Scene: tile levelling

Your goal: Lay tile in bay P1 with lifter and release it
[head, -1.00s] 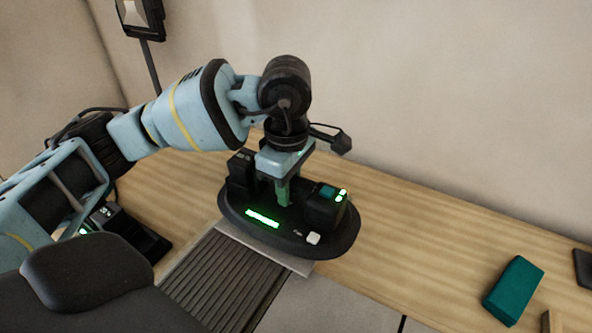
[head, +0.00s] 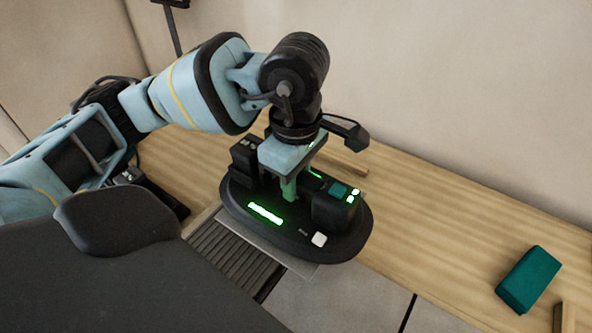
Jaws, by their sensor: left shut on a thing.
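The lifter (head: 335,243) is a black oval device with a lit green bar, a white button and a teal-topped block. My left gripper (head: 290,187) points down and is shut on the lifter's green handle. A grey tile (head: 245,241) shows only as a pale strip at the lifter's front edge; the lifter hides most of it. Dark ribbed adhesive (head: 228,253) lies just in front. I cannot tell whether the tile touches the bed. My right gripper is not in view.
Laid grey tiles (head: 350,297) with a dark joint lie at the lower middle. A teal block (head: 528,280) rests on the wooden surface (head: 440,235) at right. A wooden strip (head: 343,160) lies behind the lifter. A dark device (head: 160,195) stands left. The wall rises behind.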

